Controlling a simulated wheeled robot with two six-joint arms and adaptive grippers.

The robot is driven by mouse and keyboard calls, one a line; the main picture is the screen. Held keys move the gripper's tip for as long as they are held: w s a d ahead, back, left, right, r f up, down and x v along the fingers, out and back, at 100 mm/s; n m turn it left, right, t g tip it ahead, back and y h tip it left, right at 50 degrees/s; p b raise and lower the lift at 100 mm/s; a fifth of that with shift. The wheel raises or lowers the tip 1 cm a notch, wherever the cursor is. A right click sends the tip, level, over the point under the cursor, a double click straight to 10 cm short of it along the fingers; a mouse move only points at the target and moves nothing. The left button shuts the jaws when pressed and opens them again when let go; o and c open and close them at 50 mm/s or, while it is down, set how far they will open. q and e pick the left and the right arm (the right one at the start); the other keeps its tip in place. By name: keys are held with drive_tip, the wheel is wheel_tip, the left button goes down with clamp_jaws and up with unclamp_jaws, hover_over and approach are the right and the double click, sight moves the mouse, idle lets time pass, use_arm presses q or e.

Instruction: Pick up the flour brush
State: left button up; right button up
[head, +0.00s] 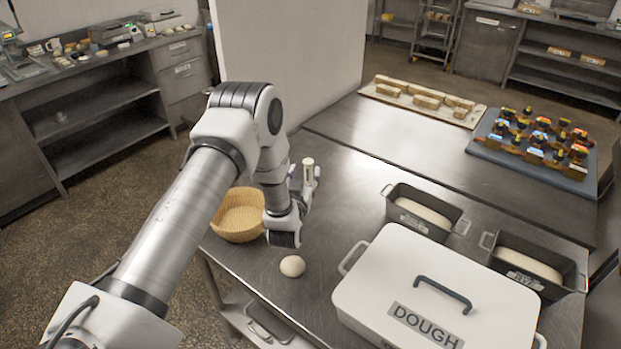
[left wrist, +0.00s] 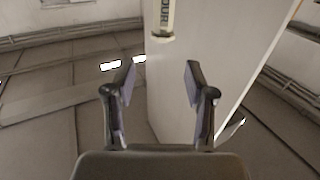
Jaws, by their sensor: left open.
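The flour brush shows as a pale upright handle (head: 308,172) just beyond my left gripper in the head view. In the left wrist view, a pale handle (left wrist: 166,16) with part of a dark label reading "OUR" comes in from the top edge. Its end lies above and between the fingertips, apart from them. The rest of the brush is out of frame or hidden. My left gripper (head: 304,186) is over the table's far left part; in the left wrist view its two purple-padded fingers (left wrist: 158,82) are spread and empty. My right gripper is not in view.
A wicker basket (head: 238,216) and a dough ball (head: 292,266) sit near my left wrist. A white DOUGH box (head: 400,285) and two loaf tins (head: 394,207) (head: 570,270) stand to the right. A white partition (head: 290,60) rises behind the table.

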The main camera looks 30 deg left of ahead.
sight(308, 169)
use_arm(q)
drive_tip(key=w+f, duration=0.1)
drive_tip(key=w+a+f+p, duration=0.1)
drive_tip(key=w+f, duration=0.1)
drive_tip(key=f, duration=0.1)
drive_tip(key=shift+a, duration=0.35)
drive_tip(key=x, duration=0.1)
drive_tip(key=p+x, duration=0.1)
drive_tip(key=x, duration=0.1)
drive_tip(key=shift+w+r, duration=0.2)
drive_tip(key=shift+r, duration=0.1)
drive_tip(key=shift+w+p, duration=0.25)
drive_tip(key=shift+p, duration=0.05)
drive_tip(key=shift+w+a+f, duration=0.15)
drive_tip(key=shift+f, duration=0.1)
drive_tip(key=c, duration=1)
drive_tip(key=shift+r, duration=0.15)
clamp_jaws()
